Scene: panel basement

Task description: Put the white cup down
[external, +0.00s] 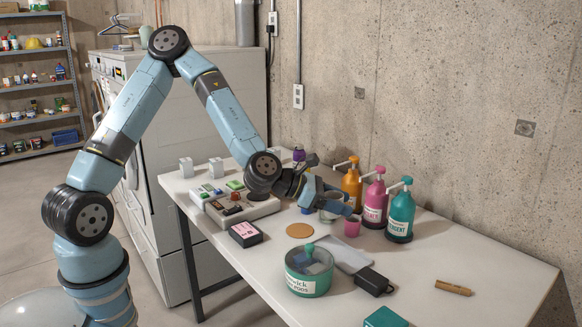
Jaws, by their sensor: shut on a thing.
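My gripper (338,203) is low over the back half of the white table (463,247), in front of the pump bottles. It is shut on the white cup (327,216), which shows as a small pale shape just below the fingers. The fingers hide most of the cup. I cannot tell whether its base touches the table. A small pink cup (351,228) stands just to the right of it, close by.
Orange (352,186), pink (375,202) and teal (400,216) pump bottles stand behind the gripper. A button panel (234,205) lies to the left. A round cork mat (299,230), grey tablet (347,254) and labelled tub (308,275) are in front. The table's right part is mostly clear.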

